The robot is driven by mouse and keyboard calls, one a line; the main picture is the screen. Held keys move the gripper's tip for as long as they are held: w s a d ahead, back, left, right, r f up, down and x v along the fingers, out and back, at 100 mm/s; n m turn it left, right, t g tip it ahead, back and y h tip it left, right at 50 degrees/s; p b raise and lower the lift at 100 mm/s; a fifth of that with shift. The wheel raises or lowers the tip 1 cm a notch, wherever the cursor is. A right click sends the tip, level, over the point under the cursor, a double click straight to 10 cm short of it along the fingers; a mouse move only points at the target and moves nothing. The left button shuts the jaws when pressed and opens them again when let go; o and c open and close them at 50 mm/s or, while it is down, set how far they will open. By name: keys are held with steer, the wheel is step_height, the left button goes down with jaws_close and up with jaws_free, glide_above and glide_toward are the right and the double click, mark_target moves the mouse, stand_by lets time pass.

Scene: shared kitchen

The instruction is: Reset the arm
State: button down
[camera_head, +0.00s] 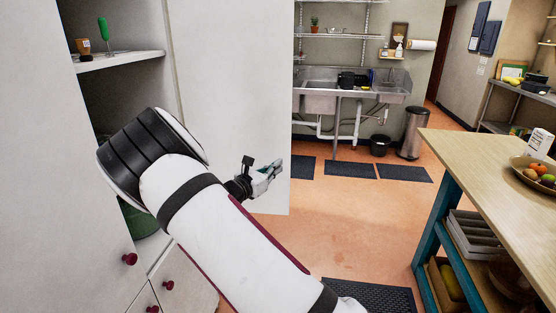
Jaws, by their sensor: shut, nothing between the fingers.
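My arm reaches up from the bottom of the head view and bends at a black-banded joint near the open cabinet. My gripper (271,170) is past the bend, in front of the white cabinet door (235,100). It points to the right, and its fingers look closed with nothing in them. It appears small and partly hidden behind my arm.
The open white cabinet's shelf (120,61) holds a green-handled tool (104,33) and a brown cup (86,47). A wooden-topped table (490,160) with a fruit bowl (530,175) stands right. A metal sink (320,100) is behind. Orange floor between is mostly clear.

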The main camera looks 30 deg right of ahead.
steer(key=s+r+m+g+y, duration=0.35)
steer(key=s+m, duration=0.35)
steer(key=s, duration=0.4)
steer(key=s+r+m+g+y, duration=0.2)
steer(key=s+m+g+y, duration=0.3)
steer(key=s, duration=0.6)
steer(key=s+a+r+m+t+y, duration=0.3)
steer(key=s+a, duration=0.4)
steer(key=s, duration=0.3)
steer(key=s+a+r+m+t+y, duration=0.3)
steer(key=s+a+r+m+y, duration=0.1)
steer(key=s+a+r+m, duration=0.2)
steer(key=s+a+m, duration=0.1)
steer(key=s+m, duration=0.1)
steer(key=s, duration=0.1)
steer(key=shift+s+r+m, duration=0.3)
steer(key=shift+s, duration=0.05)
